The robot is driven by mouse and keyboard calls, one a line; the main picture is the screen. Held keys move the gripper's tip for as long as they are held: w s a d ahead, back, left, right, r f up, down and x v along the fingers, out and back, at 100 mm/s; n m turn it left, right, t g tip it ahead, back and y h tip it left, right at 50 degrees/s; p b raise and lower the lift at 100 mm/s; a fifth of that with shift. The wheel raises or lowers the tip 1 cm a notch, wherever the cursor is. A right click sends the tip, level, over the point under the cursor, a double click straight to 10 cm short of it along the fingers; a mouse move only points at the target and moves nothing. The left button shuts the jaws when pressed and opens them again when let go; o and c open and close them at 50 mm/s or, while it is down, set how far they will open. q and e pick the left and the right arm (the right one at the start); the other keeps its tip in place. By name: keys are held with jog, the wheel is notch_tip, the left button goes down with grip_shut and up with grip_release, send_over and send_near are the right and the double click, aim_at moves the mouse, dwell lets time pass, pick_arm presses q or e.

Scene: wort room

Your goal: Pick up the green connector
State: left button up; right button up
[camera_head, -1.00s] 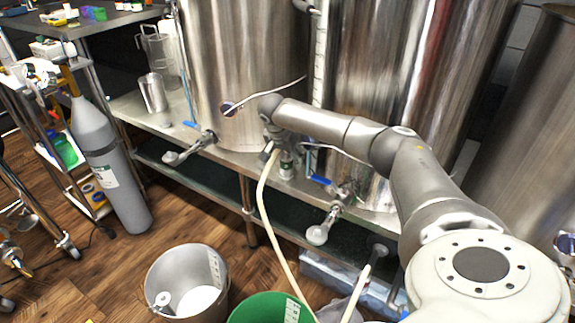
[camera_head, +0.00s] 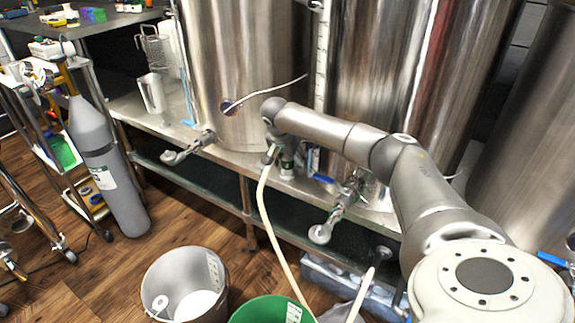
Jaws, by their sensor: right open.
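My right arm reaches in from the right to the front of the left steel tank. My right gripper (camera_head: 272,149) points down at the shelf edge and is open, small and partly hidden by its own wrist. A pale hose (camera_head: 266,205) rises from the floor, and its top end is beside the fingers. A small green patch at the hose top, by the fingers, may be the green connector; I cannot make out its shape. A white and green fitting (camera_head: 287,164) stands just right of the gripper. My left gripper is not in view.
The left steel tank (camera_head: 215,60) stands on a metal shelf, with a tap (camera_head: 184,150) at its front. Another tap (camera_head: 325,228) hangs at the right.

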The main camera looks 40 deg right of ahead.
jog(key=c, duration=1.2)
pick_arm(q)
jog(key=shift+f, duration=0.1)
pick_arm(e)
jog(key=shift+r, duration=0.15)
jog(key=shift+r, duration=0.1)
notch_tip(320, 180, up, 7)
jog(key=p, duration=0.2)
jog(key=shift+w+a+p, duration=0.1)
jog(key=shift+a+p, duration=0.05)
jog(key=shift+p, duration=0.15)
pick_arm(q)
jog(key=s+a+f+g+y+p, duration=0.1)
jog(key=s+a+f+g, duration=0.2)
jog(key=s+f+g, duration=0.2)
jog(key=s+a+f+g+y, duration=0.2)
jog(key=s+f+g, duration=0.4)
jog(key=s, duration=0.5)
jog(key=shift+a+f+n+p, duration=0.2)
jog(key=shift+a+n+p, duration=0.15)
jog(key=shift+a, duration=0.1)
pick_arm(e)
jog(key=shift+w+a+f, duration=0.1)
jog(key=shift+w+a, duration=1.5)
jog(key=shift+a, duration=1.25)
jog(key=shift+w+a+f, duration=0.1)
jog(key=shift+w+a, duration=1.45)
jog(key=shift+a, duration=1.35)
jog(key=shift+w+a, duration=1.6)
jog(key=shift+a, duration=1.25)
